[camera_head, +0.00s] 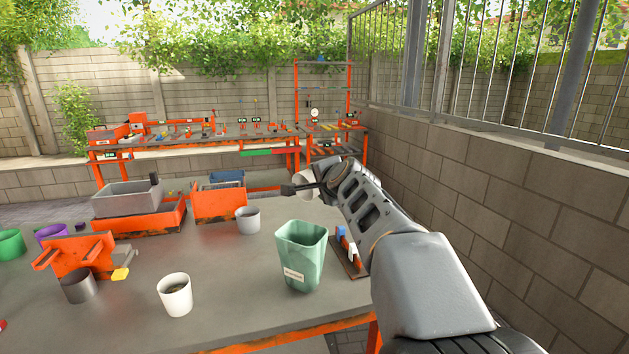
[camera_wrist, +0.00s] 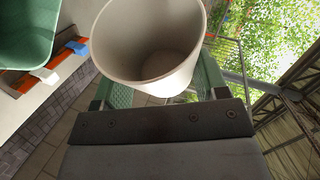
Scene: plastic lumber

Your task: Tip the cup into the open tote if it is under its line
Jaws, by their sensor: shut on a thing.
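My gripper (camera_head: 301,188) is raised above the right side of the table, shut on a whitish cup (camera_head: 307,184). In the wrist view the cup (camera_wrist: 152,50) sits between the fingers of my gripper (camera_wrist: 155,88), and its open mouth shows a pale, shaded inside. I cannot make out a fill line or clear contents in it. A green open bin with a white label (camera_head: 302,250) stands on the table below my gripper; part of it shows at the top left of the wrist view (camera_wrist: 25,32). I cannot tell whether this bin is the tote.
A white cup with dark contents (camera_head: 175,295), a grey cup (camera_head: 248,220) and a dark grey cup (camera_head: 78,286) stand on the table. A grey tub (camera_head: 125,200) and orange bins (camera_head: 219,205) are behind. A block wall (camera_head: 530,215) runs along the right.

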